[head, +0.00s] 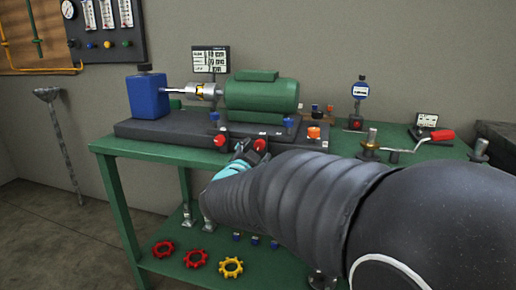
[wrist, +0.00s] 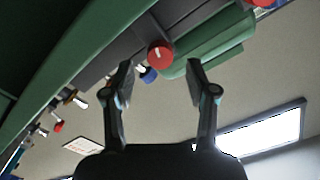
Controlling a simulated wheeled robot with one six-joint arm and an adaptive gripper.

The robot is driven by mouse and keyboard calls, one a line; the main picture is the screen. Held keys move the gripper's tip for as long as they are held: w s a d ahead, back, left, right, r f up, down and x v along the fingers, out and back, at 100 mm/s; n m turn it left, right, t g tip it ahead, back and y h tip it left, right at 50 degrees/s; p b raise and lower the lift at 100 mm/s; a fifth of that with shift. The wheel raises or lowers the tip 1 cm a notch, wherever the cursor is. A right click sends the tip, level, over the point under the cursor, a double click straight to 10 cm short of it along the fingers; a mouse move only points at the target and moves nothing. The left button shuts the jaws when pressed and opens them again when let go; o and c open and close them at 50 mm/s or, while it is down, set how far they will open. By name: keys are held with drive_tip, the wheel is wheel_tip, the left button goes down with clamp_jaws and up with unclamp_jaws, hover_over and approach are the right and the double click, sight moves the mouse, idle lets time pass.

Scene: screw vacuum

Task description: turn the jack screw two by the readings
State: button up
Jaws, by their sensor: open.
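Two red jack screw knobs stick out of the front of the dark base plate (head: 150,130): a left knob (head: 220,141) and a right knob (head: 259,144). Which one is number two I cannot read. My gripper (head: 247,155) is just in front of the right knob. In the wrist view my open gripper (wrist: 160,68) has a red knob (wrist: 160,57) between and beyond its fingertips, with no clear contact. Another red knob (wrist: 263,3) is at the top right edge there. The readout screen (head: 210,59) stands behind the machine; its figures are too small to read surely.
A green motor (head: 262,95), silver coupling (head: 203,91) and blue pump block (head: 148,95) sit on the base. Blue bolts (head: 288,122) and an orange knob (head: 313,133) stand nearby.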

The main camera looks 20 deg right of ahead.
drive_tip(key=v, duration=0.8)
drive_tip(key=shift+s+a, duration=0.1)
